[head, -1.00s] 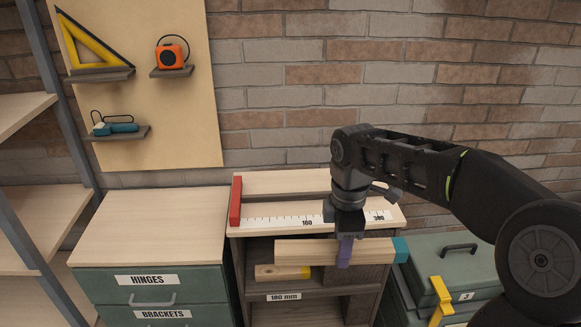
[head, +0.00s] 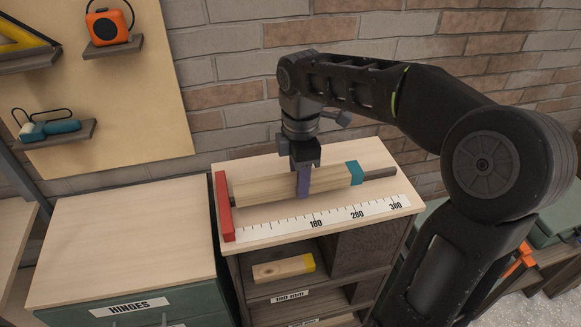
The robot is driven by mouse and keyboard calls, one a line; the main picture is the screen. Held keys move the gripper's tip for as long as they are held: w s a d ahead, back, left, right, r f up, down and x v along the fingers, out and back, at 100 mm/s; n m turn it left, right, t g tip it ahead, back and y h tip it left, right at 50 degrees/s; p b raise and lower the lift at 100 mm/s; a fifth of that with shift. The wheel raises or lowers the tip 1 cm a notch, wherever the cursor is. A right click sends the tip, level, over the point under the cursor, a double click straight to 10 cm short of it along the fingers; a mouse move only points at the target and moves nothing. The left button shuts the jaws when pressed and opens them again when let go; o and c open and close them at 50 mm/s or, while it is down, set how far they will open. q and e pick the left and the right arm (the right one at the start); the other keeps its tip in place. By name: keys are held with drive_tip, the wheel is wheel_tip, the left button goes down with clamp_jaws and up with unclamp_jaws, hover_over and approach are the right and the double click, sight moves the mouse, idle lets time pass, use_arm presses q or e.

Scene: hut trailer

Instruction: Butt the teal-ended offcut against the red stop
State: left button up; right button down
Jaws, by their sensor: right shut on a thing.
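The teal-ended offcut (head: 270,191) is a pale wooden bar with a teal right end (head: 355,173). It lies lengthwise over the cabinet top, between the dark rail (head: 380,173) and the white scale strip (head: 330,217). Its plain left end is very close to the red stop (head: 224,207); I cannot tell whether they touch, or whether the bar rests on the top. My right gripper (head: 303,186) is shut on the bar near its middle, from above. My left gripper is not in view.
A yellow-ended offcut (head: 282,270) lies on the shelf below, above a "180 mm" label (head: 290,296). A hinges drawer cabinet (head: 130,235) with a clear top stands to the left. A brick wall (head: 240,95) is behind.

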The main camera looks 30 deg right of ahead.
drive_tip(key=shift+s, duration=0.1)
drive_tip(key=b, duration=0.4)
hover_over(293, 210)
drive_tip(key=d, duration=0.1)
drive_tip(key=f, duration=0.5)
drive_tip(key=shift+s+d+f, duration=0.1)
drive_tip(key=shift+s+d, duration=0.05)
drive_tip(key=shift+s, duration=0.1)
drive_tip(key=shift+f+b, duration=0.7)
drive_tip(key=shift+f, duration=0.1)
drive_tip(key=shift+w+a, duration=0.25)
drive_tip(key=shift+a, duration=0.35)
drive_tip(key=c, duration=0.7)
unclamp_jaws()
drive_tip(key=shift+a, duration=0.1)
drive_tip(key=shift+c, duration=0.2)
drive_tip(key=shift+r, duration=0.1)
